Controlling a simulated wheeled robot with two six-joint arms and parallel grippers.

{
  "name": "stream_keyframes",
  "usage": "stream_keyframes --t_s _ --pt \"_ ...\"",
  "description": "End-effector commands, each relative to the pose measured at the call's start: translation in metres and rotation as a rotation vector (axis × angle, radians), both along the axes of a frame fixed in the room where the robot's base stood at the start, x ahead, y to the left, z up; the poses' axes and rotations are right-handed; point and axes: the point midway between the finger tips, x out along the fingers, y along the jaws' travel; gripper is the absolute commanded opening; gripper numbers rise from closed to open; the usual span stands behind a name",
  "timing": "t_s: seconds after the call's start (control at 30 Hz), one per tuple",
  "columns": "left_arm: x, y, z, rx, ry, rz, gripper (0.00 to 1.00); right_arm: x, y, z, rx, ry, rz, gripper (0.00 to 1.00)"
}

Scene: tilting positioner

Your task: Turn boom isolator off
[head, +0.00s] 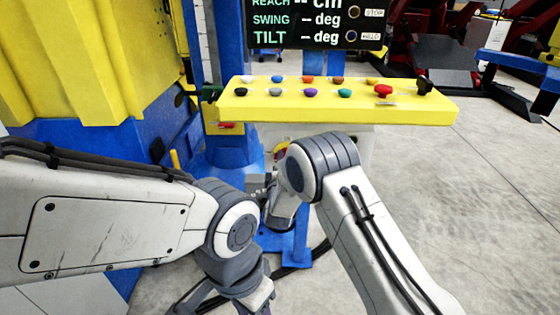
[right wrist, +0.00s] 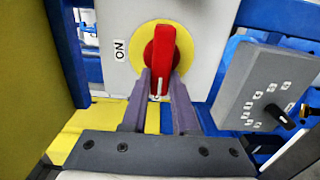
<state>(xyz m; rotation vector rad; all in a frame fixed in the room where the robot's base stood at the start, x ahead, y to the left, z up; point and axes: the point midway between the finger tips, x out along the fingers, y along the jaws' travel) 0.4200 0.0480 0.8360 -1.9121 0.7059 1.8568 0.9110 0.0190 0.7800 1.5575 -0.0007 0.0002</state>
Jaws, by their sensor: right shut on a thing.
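The boom isolator's red handle (right wrist: 161,52) sits on a yellow disc (right wrist: 138,46) on a grey panel in the right wrist view. The handle stands upright in that picture, with an "ON" label (right wrist: 120,50) to its left. My right gripper (right wrist: 160,90) is shut on the handle's lower part, one finger on each side. In the head view a bit of the yellow disc (head: 282,150) shows under the console; my right arm hides the rest. My left gripper (head: 235,295) is low in the head view, away from the isolator, its tips cut off by the bottom edge.
A yellow console (head: 335,112) with coloured knobs and a red button stands above the isolator. A display (head: 316,24) is behind it. A blue column (head: 230,150) stands left of it. A grey box (right wrist: 262,95) with a knob is right of the isolator.

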Motion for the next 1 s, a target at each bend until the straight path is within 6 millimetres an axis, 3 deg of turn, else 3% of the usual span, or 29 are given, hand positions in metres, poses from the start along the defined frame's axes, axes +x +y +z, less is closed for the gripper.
stream_keyframes --t_s 0.3,0.33,0.4,0.77,1.0 --pt "0.0 0.0 0.0 0.0 0.0 0.0 0.5 -0.001 0.001 -0.001 -0.005 0.002 0.003 0.0" --pt "0.0 0.0 0.0 0.0 0.0 0.0 0.5 -0.001 0.001 -0.001 -0.005 0.002 0.003 0.39" --pt "0.0 0.0 0.0 0.0 0.0 0.0 0.5 -0.001 0.001 -0.001 -0.005 0.002 0.003 0.57" --pt "0.0 0.0 0.0 0.0 0.0 0.0 0.5 -0.004 0.0 0.0 -0.003 0.001 0.001 0.57" --pt "0.0 0.0 0.003 0.0 0.0 0.0 0.5 -0.041 0.001 0.0 -0.004 0.005 0.004 0.57"
